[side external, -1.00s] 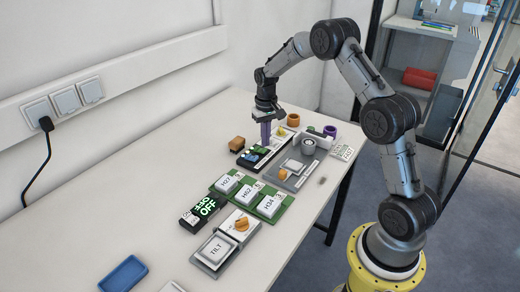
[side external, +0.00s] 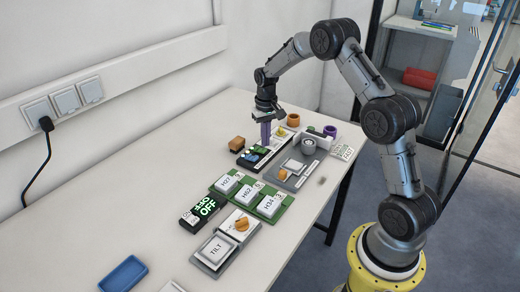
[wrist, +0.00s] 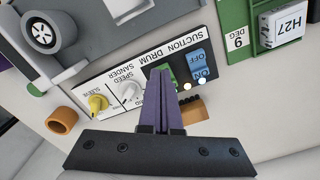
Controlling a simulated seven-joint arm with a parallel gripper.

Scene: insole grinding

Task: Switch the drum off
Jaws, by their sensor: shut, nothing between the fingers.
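The black-and-white control panel (wrist: 140,66) lies under my gripper (wrist: 160,72) in the wrist view. It carries a green rocker switch (wrist: 167,73) below the DRUM label and a blue rocker (wrist: 197,63) marked OFF and ON by the SUCTION label. My purple fingers are shut and empty. Their tips are at the green rocker and cover most of it, so its position and any contact cannot be told. In the side view, my gripper (side external: 265,142) points down over the far end of the panel (side external: 252,158).
A white speed knob (wrist: 130,93) and yellow knob (wrist: 97,103) sit beside the switches. Two small pale lights (wrist: 194,83) show near the rockers. A display (side external: 203,208) reads OFF. A green board (side external: 252,194) bears labelled blocks. A blue tray (side external: 123,274) lies in front.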

